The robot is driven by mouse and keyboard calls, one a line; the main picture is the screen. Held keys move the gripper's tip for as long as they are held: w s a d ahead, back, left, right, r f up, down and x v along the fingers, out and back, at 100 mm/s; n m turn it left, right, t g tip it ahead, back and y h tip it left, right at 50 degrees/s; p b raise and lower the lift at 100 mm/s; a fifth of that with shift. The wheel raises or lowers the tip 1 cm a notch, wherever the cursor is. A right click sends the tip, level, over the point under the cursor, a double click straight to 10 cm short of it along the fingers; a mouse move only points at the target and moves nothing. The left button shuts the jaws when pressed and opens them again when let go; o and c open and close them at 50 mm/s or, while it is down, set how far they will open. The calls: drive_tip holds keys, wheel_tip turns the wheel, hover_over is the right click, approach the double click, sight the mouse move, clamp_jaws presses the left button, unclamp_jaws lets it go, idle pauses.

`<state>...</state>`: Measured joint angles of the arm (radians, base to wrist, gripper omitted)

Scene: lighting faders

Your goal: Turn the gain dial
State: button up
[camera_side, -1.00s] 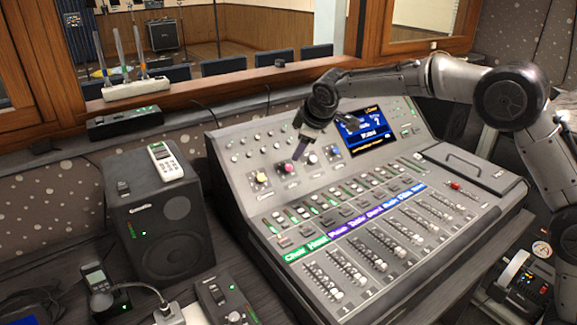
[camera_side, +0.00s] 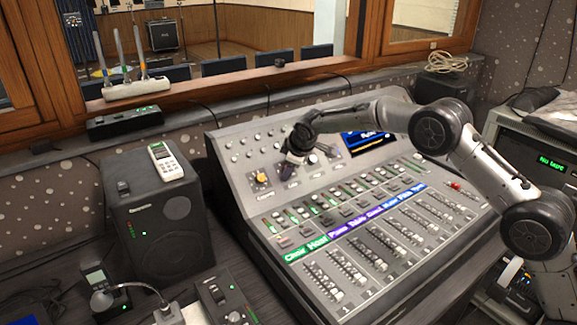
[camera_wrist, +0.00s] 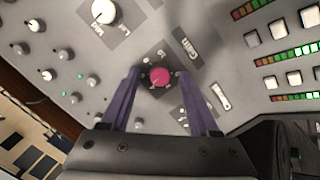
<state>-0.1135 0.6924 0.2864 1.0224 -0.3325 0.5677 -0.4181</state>
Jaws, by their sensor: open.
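The gain dial (camera_wrist: 160,77) is a round pink-topped knob on a dark square, with the word "Gain" printed beside it in the wrist view. My gripper (camera_wrist: 159,90) is open, with one purple finger on each side of the dial in that view. I cannot tell whether the fingers touch it or how far above the panel they are. In the side view my gripper (camera_side: 289,168) is low over the upper panel of the mixing console (camera_side: 235,185) and hides the gain dial.
A yellow-topped dial (camera_side: 262,178) sits left of my gripper and a pale dial (camera_side: 313,158) right of it. A screen (camera_side: 368,143) is farther right. Rows of faders (camera_side: 375,255) fill the lower console. A speaker (camera_side: 160,225) stands left of it.

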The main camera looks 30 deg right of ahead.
clamp_jaws()
drive_tip(key=shift+d+m, duration=0.1)
drive_tip(key=shift+m, duration=1.6)
drive_tip(key=shift+r, duration=0.1)
unclamp_jaws()
drive_tip(key=v, duration=1.3)
drive_tip(key=shift+d+r, duration=0.2)
drive_tip(key=shift+r, duration=0.2)
drive_tip(key=shift+s, duration=0.1)
